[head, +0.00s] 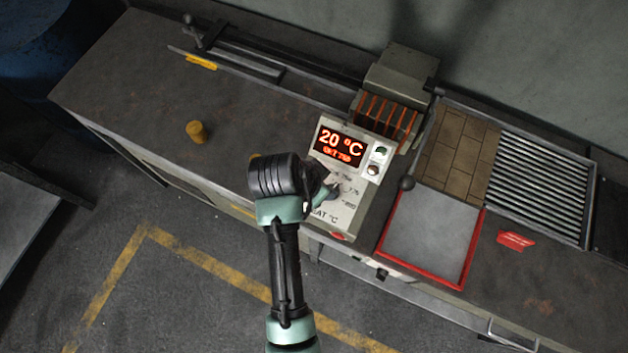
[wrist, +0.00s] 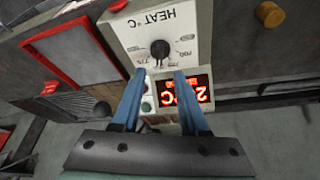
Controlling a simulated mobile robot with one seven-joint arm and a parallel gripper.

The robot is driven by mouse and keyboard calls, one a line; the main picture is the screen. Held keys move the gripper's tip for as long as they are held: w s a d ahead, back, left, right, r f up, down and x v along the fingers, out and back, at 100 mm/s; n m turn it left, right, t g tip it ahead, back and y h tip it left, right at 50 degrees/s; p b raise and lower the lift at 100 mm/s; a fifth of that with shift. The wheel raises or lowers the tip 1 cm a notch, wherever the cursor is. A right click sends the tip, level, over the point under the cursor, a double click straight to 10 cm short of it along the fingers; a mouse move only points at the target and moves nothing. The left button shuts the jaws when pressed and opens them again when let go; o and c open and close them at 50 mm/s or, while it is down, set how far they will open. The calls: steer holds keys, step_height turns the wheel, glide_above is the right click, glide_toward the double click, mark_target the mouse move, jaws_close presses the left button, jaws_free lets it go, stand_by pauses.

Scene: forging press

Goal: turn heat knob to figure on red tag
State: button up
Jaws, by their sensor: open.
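The heat knob (wrist: 160,50) is a black knob on the pale face of the control box (head: 332,217), among printed scale figures. In the head view, my wrist and gripper partly hide it. My gripper (wrist: 160,74) is open and empty. Its two blue fingers point at the panel, with the knob just beyond and between the tips in the wrist view; I cannot tell whether they touch it. The lit display (head: 341,146) reads 20 °C, with a smaller, unclear line below. The red tag (head: 516,239) lies on the bench at right; its figure is too small to read.
A red-edged tray (head: 430,238) and a slatted grille (head: 545,188) lie right of the box. A ball-ended lever (head: 407,183) stands beside the box. A yellow cylinder (head: 196,132) stands at left on open bench top. Two buttons sit beside the display.

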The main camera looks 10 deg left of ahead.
steer(key=b+v, duration=0.1)
steer(key=v, duration=0.5)
steer(key=shift+f, duration=0.1)
stand_by(0.4)
